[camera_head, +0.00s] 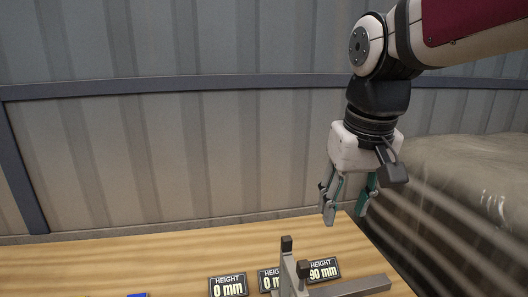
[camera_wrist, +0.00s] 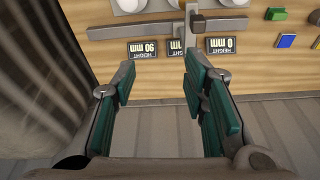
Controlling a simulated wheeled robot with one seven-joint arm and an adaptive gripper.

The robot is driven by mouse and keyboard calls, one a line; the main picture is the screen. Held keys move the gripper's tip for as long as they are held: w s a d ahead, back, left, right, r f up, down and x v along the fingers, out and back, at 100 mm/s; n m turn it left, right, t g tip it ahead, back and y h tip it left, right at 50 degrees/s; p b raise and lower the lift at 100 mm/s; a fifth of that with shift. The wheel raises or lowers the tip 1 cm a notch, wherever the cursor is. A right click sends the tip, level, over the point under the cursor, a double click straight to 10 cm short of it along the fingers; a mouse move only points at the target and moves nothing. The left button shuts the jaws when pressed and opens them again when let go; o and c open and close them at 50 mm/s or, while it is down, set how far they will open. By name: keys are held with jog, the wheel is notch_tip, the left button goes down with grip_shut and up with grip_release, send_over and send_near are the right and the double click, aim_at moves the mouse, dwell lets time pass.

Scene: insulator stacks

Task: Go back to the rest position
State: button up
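My gripper (camera_head: 345,214) hangs over the right back part of the wooden table, its fingers pointing down. In the wrist view my gripper (camera_wrist: 160,88) shows its teal finger pads well apart, with nothing between them. A grey metal fixture (camera_head: 290,272) with upright posts and a bar stands on the table, below and to the left of the gripper. It also shows in the wrist view (camera_wrist: 222,24), past the fingertips. The gripper does not touch it.
Display plates read "0 mm" (camera_head: 228,286) and "90 mm" (camera_head: 324,269); a third is partly hidden by the fixture. Green (camera_wrist: 276,14), blue (camera_wrist: 286,41) and yellow pieces and pale round objects (camera_wrist: 130,5) lie on the table. A corrugated wall (camera_head: 180,150) stands behind; a covered bulk (camera_head: 465,190) is at right.

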jog(key=s+d+f+t, duration=0.1)
jog(key=s+d, duration=0.1)
jog(key=s, duration=0.4)
jog(key=s+d+f+m+t, duration=0.1)
jog(key=s+d+f+t, duration=0.1)
jog(key=s, duration=0.4)
jog(key=shift+s+d+f, duration=0.3)
jog(key=shift+s+d, duration=0.05)
jog(key=shift+d, duration=0.5)
